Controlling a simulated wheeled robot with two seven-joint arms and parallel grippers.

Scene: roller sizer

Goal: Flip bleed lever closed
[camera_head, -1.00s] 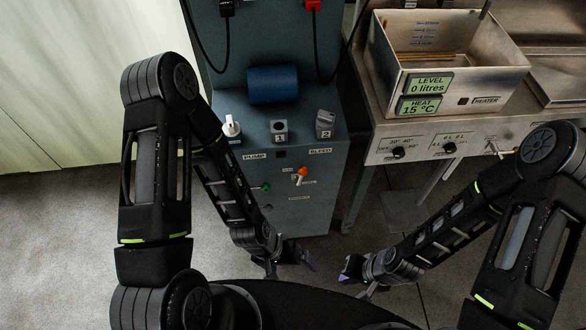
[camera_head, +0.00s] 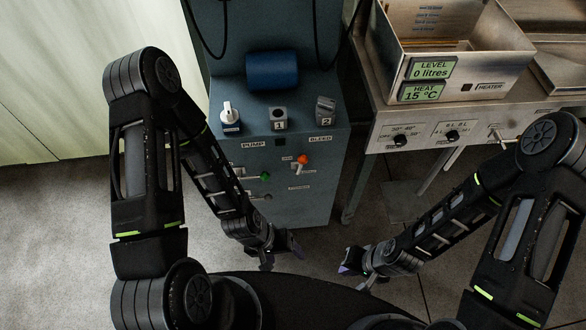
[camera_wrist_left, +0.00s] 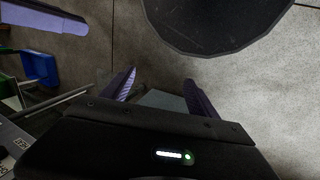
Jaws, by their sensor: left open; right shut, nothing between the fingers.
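The bleed lever (camera_head: 301,161) has an orange-red tip and sits under the BLEED label (camera_head: 320,138) on the front of the blue-grey cabinet (camera_head: 315,195). My left gripper (camera_head: 283,254) is open and empty, low in front of the cabinet and below the lever, apart from it. In the left wrist view its two purple-lined fingers (camera_wrist_left: 157,88) stand apart over the grey floor; the lever does not show there. My right gripper (camera_head: 352,276) is shut and empty, low and to the right of the left one.
A green-tipped lever (camera_head: 263,176) sits left of the bleed lever, under the PUMP label (camera_head: 254,144). A metal tank (camera_head: 465,60) stands to the right.

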